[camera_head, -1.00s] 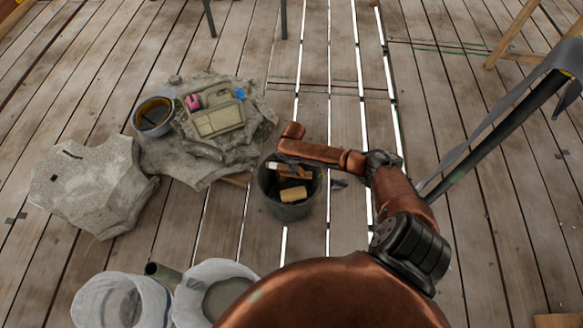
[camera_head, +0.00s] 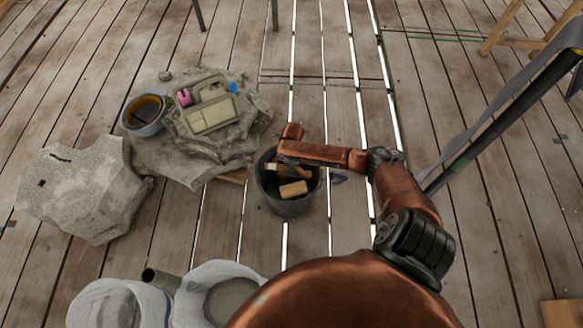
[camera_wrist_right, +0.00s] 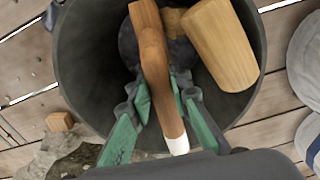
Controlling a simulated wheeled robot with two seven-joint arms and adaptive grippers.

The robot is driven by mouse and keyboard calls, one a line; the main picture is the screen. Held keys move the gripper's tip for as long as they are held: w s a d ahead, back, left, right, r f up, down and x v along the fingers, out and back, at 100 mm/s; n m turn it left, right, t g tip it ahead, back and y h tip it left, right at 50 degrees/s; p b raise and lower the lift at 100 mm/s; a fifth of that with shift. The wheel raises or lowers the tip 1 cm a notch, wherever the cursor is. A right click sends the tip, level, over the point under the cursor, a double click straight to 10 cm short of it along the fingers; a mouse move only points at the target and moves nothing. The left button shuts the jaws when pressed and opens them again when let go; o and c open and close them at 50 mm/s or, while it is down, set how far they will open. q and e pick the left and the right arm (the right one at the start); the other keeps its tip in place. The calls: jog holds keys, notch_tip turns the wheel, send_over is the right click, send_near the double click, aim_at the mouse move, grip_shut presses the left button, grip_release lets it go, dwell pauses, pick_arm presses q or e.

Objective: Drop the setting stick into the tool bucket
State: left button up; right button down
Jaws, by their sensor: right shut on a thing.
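The tool bucket (camera_head: 287,208) is dark grey and stands upright on the plank floor in the head view. My right arm reaches over it from the right. In the right wrist view the bucket (camera_wrist_right: 82,75) fills the upper middle, its mouth below my right gripper (camera_wrist_right: 166,88). The green-padded fingers are shut on the setting stick (camera_wrist_right: 154,55), a brown wooden stick with a white end. The stick lies over the bucket's opening; its depth relative to the rim is hard to tell. The head view mostly hides the gripper behind the arm. My left gripper is out of view.
A light wooden piece (camera_head: 293,189) is inside the bucket. Left of it are a stone slab holding a tan case (camera_head: 210,113), a small pail (camera_head: 145,129) and a pale stone block (camera_head: 85,190). White sacks (camera_head: 118,303) stand at the front left.

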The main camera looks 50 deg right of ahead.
jog(key=c, duration=1.7)
grip_release()
notch_tip(320, 180, up, 12)
